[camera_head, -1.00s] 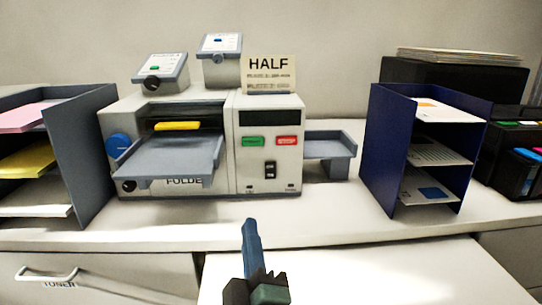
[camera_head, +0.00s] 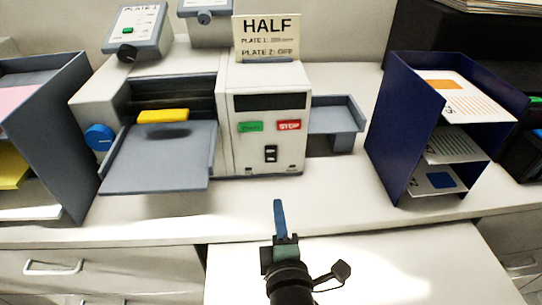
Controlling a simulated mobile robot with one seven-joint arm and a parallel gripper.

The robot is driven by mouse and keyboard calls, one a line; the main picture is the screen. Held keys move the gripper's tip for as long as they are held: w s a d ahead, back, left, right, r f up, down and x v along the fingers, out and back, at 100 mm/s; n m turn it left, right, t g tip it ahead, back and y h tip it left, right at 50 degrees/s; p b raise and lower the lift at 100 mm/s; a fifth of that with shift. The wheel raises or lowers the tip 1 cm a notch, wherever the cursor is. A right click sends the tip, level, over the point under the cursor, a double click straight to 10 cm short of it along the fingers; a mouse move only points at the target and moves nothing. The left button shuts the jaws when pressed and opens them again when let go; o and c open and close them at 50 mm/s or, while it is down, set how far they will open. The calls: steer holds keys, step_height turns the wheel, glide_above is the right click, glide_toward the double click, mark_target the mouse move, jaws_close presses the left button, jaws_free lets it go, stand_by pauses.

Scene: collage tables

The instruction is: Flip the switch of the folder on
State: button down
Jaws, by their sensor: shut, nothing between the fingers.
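The folder (camera_head: 229,141) is a light grey machine on the counter with a grey feed tray at its left front. Its small black rocker switch (camera_head: 270,153) sits on the right front panel, below the green start button (camera_head: 250,127) and red STOP button (camera_head: 289,126). The display above the buttons is dark. I cannot tell the rocker's position. My gripper (camera_head: 279,205) is shut and empty, its blue fingers pointing towards the folder. It is in front of and below the switch, apart from it.
A "HALF" sign (camera_head: 267,38) stands on the folder, beside two plate units. A dark blue paper rack (camera_head: 396,140) stands right, a grey rack (camera_head: 58,130) left. A side tray (camera_head: 337,118) sticks out at the folder's right. The counter front (camera_head: 330,200) is clear.

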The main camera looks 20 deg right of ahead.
mark_target(271, 162)
stand_by(0.3)
steer(key=p+x, duration=0.3)
steer(key=x, duration=1)
steer(key=shift+w+f, duration=0.1)
steer(key=shift+w, duration=0.25)
steer(key=shift+d, duration=0.1)
steer(key=shift+w+f+b, duration=0.2)
steer(key=shift+f+b, duration=0.2)
steer(key=shift+b, duration=0.75)
steer(key=shift+r+t, duration=0.3)
steer(key=shift+r, duration=0.05)
steer(key=shift+f, duration=0.1)
